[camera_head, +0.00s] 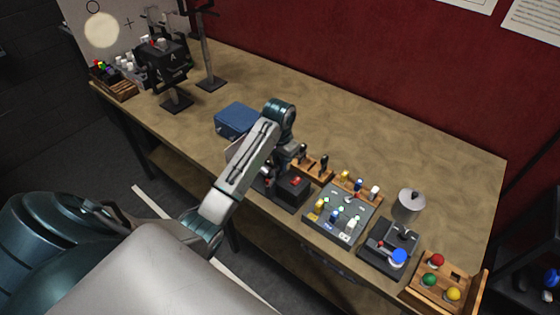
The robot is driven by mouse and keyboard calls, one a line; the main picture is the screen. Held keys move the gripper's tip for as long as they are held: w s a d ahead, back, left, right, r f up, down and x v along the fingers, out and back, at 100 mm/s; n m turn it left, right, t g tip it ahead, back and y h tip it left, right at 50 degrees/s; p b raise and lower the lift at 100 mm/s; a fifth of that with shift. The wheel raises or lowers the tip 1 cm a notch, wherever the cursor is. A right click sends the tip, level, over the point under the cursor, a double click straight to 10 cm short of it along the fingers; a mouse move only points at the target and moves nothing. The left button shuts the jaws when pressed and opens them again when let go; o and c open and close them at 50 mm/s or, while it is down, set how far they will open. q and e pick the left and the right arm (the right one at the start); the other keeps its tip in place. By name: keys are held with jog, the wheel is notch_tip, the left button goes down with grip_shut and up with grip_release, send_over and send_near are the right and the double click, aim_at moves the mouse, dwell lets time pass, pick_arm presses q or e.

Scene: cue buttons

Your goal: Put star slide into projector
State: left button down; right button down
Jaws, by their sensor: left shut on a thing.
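My left arm reaches over the bench from the lower left, and its wrist bends down at the left gripper (284,163). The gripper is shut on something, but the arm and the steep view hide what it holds. No star mark can be made out. A dark box with a red button (293,187), possibly the projector, sits right below and beside the gripper. Close by on the right is a wooden rack (313,168) with two dark upright handled pieces, perhaps slides. My right gripper is not in view.
A blue case (237,121) lies behind the arm. To the right are a grey button panel (340,212), a black device with a blue knob (391,247) and a wooden box of coloured balls (444,283). Stands and a lit board (102,30) are far left. The bench's back right is clear.

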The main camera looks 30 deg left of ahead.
pick_arm(q)
jog(key=shift+f, duration=1.35)
dwell(0.4)
jog(key=c, duration=1.2)
grip_release()
jog(key=shift+o, duration=0.2)
